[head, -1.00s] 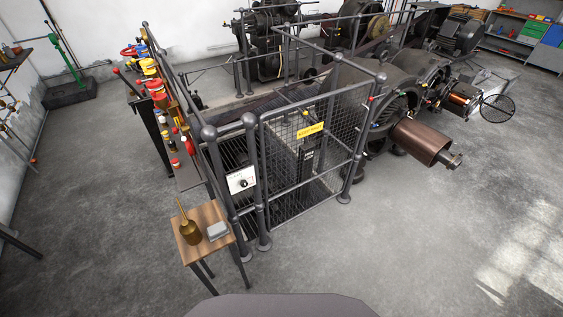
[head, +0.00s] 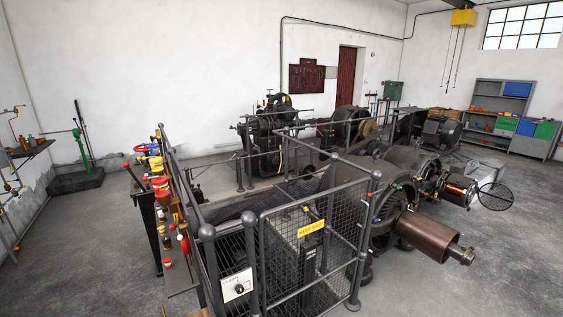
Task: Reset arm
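Neither of my grippers nor my arms show in the head view. The belt-driven machinery stands ahead behind a caged railing. The mesh gate (head: 318,240) with a yellow sign (head: 311,228) closes off the near end. A white switch plate with a black knob (head: 238,287) is fixed on the railing's left side. A large dynamo (head: 392,190) with a copper-brown cylinder (head: 428,235) on its shaft sits at the right of the gate.
A narrow stand (head: 180,279) with red and yellow fittings runs along the railing's left. A green hand-lever device (head: 78,165) stands at the left wall. Shelves with coloured bins (head: 519,127) stand at the far right. Floor is clear at left and lower right.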

